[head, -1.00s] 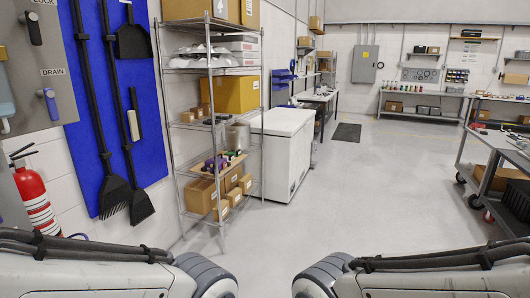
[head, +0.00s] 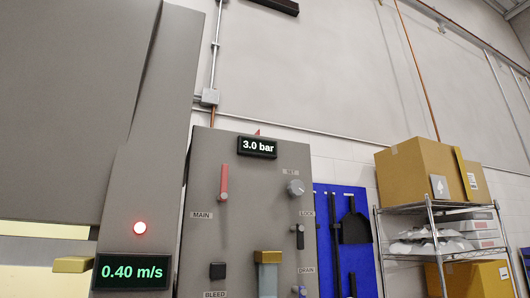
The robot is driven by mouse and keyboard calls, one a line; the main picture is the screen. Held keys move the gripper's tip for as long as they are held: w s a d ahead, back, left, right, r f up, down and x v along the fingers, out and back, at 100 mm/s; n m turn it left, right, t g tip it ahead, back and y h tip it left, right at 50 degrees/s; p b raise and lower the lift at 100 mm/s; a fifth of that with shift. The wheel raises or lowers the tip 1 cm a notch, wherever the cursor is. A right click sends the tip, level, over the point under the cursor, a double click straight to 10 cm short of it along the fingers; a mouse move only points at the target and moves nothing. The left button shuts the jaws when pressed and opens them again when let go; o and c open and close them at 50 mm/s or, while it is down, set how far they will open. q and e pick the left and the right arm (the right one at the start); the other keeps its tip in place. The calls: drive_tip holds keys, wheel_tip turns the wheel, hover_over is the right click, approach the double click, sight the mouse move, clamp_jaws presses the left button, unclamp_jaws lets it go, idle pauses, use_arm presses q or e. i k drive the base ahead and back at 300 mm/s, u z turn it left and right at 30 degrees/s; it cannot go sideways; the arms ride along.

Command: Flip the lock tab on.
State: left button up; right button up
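The lock tab (head: 299,236) is a small dark tab on a grey wall panel (head: 222,160), just below and left of the LOCK label (head: 307,213). Its grey upper end sits above a black part. It is small in the head view, and I cannot tell whether it is on or off.
The panel also carries a red MAIN lever (head: 224,182), a SET knob (head: 296,187), a black BLEED control (head: 217,271) and a 3.0 bar display (head: 257,147). A grey cabinet with a 0.40 m/s display (head: 131,272) stands left. A wire shelf (head: 433,205) stands right.

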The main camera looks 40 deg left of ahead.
sight(299, 227)
drive_tip(key=u, duration=0.55)
drive_tip(key=k, duration=1.3)
drive_tip(key=z, duration=0.15)
drive_tip(key=i, duration=0.85)
drive_tip(key=z, duration=0.4)
